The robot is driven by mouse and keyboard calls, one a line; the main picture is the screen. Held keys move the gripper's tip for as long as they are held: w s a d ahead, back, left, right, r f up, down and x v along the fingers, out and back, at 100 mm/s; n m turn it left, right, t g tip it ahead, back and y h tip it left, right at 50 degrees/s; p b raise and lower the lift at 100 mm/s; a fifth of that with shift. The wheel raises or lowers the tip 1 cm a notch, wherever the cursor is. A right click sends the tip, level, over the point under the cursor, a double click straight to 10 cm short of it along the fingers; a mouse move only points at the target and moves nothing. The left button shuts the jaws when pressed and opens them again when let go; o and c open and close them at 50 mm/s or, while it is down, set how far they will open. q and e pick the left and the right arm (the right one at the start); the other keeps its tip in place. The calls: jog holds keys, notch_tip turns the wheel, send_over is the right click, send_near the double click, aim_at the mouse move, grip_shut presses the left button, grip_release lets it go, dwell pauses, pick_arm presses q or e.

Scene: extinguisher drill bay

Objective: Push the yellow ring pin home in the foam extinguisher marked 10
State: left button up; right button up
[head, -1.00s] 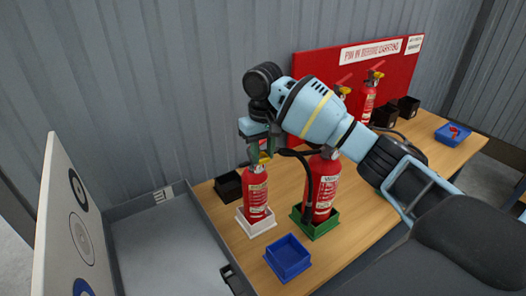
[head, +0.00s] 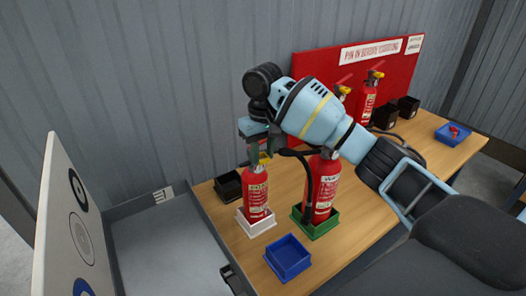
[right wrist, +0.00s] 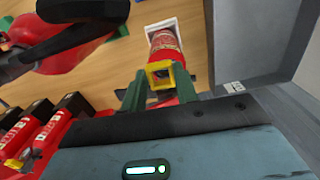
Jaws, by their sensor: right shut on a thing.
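A small red extinguisher (head: 256,196) stands upright in a white tray (head: 262,228); the right wrist view shows its body (right wrist: 163,42) too. I cannot read a 10 on its label. A yellow ring pin (right wrist: 159,75) shows at its top, between the green fingers of my right gripper (right wrist: 158,90). My right gripper (head: 260,151) is shut on the ring pin, above the extinguisher. The fingers partly hide the extinguisher's head, so how deep the pin sits cannot be told. My left gripper is not in view.
A larger red extinguisher (head: 323,190) with a black hose stands close by in a green tray (head: 318,230). A blue tray (head: 289,257) is empty in front. A black box (head: 228,187) stands behind. A grey bin (head: 165,250) adjoins the table's left edge.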

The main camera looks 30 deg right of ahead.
dwell(0.4)
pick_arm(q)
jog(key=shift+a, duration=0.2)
pick_arm(e)
jog(key=o, duration=1.2)
jog(key=shift+c, duration=0.2)
jog(key=shift+r, duration=0.3)
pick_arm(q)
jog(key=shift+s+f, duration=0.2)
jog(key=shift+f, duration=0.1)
pick_arm(e)
notch_tip(320, 180, up, 7)
jog(key=shift+r, duration=0.15)
